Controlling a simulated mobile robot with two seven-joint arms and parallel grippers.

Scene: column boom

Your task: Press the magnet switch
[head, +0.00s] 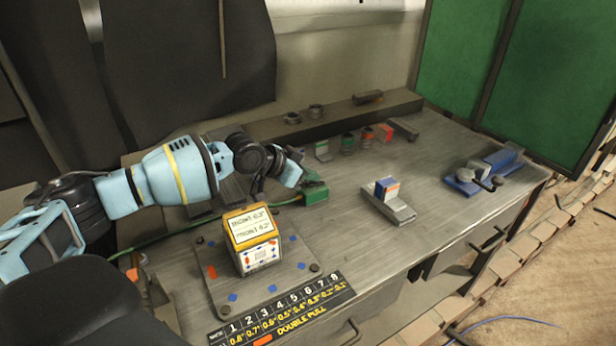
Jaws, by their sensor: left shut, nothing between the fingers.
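A small green box (315,190) with a green cable sits on the grey metal workbench (345,240), left of the middle. It may be the magnet switch, but I cannot read any label on it. My left arm reaches in from the left above the bench. My left gripper (297,180) is shut and empty, just left of the green box. In this view its tip overlaps or nearly meets the box; I cannot tell whether they touch. My right gripper is not in view.
A yellow-and-white box (253,240) stands on a plate in front of the gripper. A grey device with a coloured block (387,190) is to the right. A blue vise (483,172) sits at the right end. Small parts line the back ledge. Bench between is clear.

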